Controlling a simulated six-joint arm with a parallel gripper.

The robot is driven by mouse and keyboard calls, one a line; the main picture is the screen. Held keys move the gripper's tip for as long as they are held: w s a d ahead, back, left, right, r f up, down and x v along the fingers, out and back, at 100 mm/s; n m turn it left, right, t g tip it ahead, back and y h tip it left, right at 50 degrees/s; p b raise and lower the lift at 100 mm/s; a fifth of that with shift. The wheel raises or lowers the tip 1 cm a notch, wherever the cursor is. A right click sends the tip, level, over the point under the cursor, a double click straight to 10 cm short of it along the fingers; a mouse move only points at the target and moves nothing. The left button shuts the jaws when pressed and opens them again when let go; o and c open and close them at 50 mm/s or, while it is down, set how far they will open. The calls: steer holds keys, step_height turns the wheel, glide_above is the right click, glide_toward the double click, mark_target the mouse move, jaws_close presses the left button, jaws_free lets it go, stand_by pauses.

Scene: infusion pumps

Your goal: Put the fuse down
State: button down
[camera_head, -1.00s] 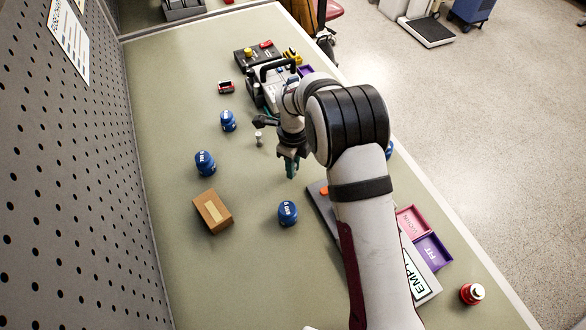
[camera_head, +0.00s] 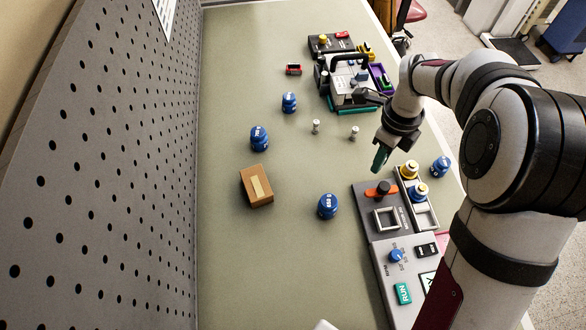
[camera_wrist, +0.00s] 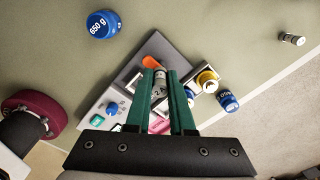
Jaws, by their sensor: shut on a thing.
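My gripper (camera_head: 380,158) has teal fingers and points down over the table, near the back edge of the grey device panel. In the wrist view its fingers (camera_wrist: 160,92) are shut on a small grey cylindrical fuse (camera_wrist: 160,84) marked "2 A". The held fuse is hidden in the head view. Two other small silver fuses stand apart on the green table, one on the left (camera_head: 316,126) and one on the right (camera_head: 354,132). One loose fuse also shows at the upper right of the wrist view (camera_wrist: 291,39).
The grey panel (camera_head: 365,205) carries an orange lever (camera_head: 381,191), square frames, a yellow-topped piece (camera_head: 408,170) and a blue one (camera_head: 419,192). Blue weights (camera_head: 328,206) and a brown box (camera_head: 257,186) stand left. A pump (camera_head: 352,85) stands behind.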

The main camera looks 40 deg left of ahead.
steer(key=s+a+r+n, duration=0.1)
steer(key=s+a+r, duration=0.3)
steer(key=s+a, duration=0.65)
glide_above(259, 186)
steer(key=f, duration=0.6)
steer(key=shift+w+d+f, duration=0.1)
steer(key=shift+d+f, duration=0.15)
steer(key=shift+d, duration=0.05)
steer(key=f, duration=0.4)
steer(key=shift+s+a, duration=0.2)
steer(key=shift+a, duration=0.1)
steer(key=shift+f, duration=0.2)
steer(key=c, duration=0.8)
jaws_free()
steer(key=shift+f, duration=0.15)
